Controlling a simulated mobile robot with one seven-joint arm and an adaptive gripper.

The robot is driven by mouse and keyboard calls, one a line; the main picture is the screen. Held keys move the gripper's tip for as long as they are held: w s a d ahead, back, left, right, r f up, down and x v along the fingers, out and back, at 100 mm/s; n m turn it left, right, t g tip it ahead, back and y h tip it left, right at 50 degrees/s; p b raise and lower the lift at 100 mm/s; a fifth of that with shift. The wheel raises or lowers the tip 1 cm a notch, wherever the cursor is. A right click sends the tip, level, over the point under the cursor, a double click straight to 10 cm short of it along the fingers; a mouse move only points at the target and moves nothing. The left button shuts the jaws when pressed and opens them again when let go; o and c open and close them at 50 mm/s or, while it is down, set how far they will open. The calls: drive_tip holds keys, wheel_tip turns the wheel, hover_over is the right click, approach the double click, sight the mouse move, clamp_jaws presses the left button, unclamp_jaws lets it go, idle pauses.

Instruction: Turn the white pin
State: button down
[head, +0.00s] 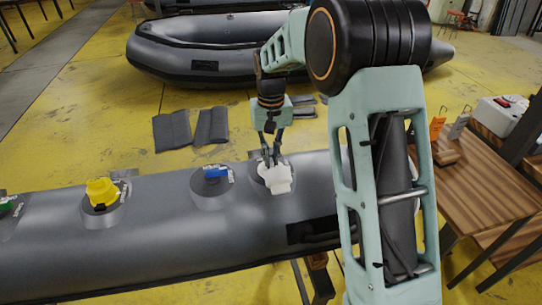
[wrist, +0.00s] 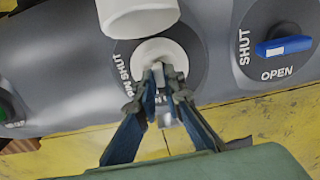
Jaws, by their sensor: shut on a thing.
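The white pin (wrist: 158,50) sits in the middle of a round grey valve plate lettered PIN SHUT, in the wrist view. My gripper (wrist: 165,78) is over the plate with its fingers shut on the pin. In the head view my gripper (head: 270,155) comes down from above onto the white valve part (head: 278,180). A thick white cylinder (wrist: 138,14), close to the pin, juts in at the top of the wrist view. The fingers hide part of the pin and some lettering.
The grey tube (head: 145,235) carries a blue-handled valve (head: 215,172), a yellow one (head: 102,190) and a green one (head: 6,208). The blue handle (wrist: 285,45) is close beside my gripper. A wooden table (head: 490,185) stands at right; a grey boat (head: 190,50) lies behind on yellow floor.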

sight(271, 159)
drive_tip(key=c, duration=2)
unclamp_jaws()
drive_tip(key=shift+c, duration=0.2)
drive_tip(key=shift+r, duration=0.15)
wheel_tip(271, 159, up, 12)
